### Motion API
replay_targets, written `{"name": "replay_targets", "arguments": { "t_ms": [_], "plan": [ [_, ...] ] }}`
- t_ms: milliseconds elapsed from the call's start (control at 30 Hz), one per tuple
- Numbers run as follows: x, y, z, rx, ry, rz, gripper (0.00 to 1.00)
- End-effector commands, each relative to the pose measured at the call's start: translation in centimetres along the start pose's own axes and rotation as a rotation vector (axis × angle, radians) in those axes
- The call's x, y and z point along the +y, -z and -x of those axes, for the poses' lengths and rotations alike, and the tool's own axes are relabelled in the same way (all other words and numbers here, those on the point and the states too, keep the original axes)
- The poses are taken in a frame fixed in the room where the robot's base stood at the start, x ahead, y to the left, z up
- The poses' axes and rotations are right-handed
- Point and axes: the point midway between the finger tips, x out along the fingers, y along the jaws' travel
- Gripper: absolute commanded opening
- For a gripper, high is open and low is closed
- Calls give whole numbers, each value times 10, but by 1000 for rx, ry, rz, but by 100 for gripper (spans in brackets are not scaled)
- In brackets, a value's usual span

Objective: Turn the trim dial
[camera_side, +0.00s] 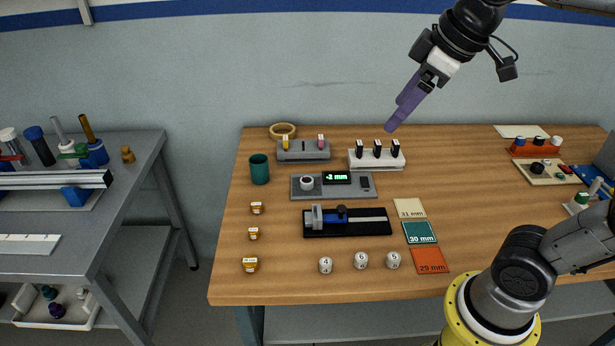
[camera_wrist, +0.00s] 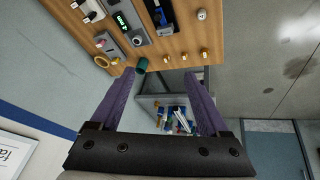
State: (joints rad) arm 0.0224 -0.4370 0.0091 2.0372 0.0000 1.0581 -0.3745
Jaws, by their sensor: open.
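A grey panel (camera_side: 340,192) lies on the wooden table and bears a round dial (camera_side: 307,183) with a pale top at its left end. A display (camera_side: 336,178) on the panel reads -2 mm in green. A dark rocker or button (camera_side: 365,184) sits at its right. In the wrist view the dial (camera_wrist: 137,41) and display (camera_wrist: 122,21) show near the top edge. My gripper (camera_side: 391,127), with purple fingers, is raised above the back of the table, up and right of the panel. In the wrist view its fingers (camera_wrist: 158,78) are apart with nothing held between them.
Behind the panel stand a grey rack (camera_side: 303,153) and a white rack (camera_side: 376,162) with dark pieces. A green cup (camera_side: 259,169) stands left. A black slide fixture (camera_side: 348,229), marked cards (camera_side: 419,232) and several numbered white pieces (camera_side: 361,261) lie in front. The table's right-middle is clear.

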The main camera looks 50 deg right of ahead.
Motion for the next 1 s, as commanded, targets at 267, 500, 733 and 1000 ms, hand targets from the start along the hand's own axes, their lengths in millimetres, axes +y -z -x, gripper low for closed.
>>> {"name": "replay_targets", "arguments": {
  "t_ms": [267, 500, 733, 1000],
  "plan": [
    [50, 89, -48, -106, 35, 120, 79],
    [88, 138, -128, -205, 84, 180, 79],
    [115, 151, -226, -308, 139, 182, 79],
    [121, 125, -306, -413, 199, 153, 79]
  ]
}}
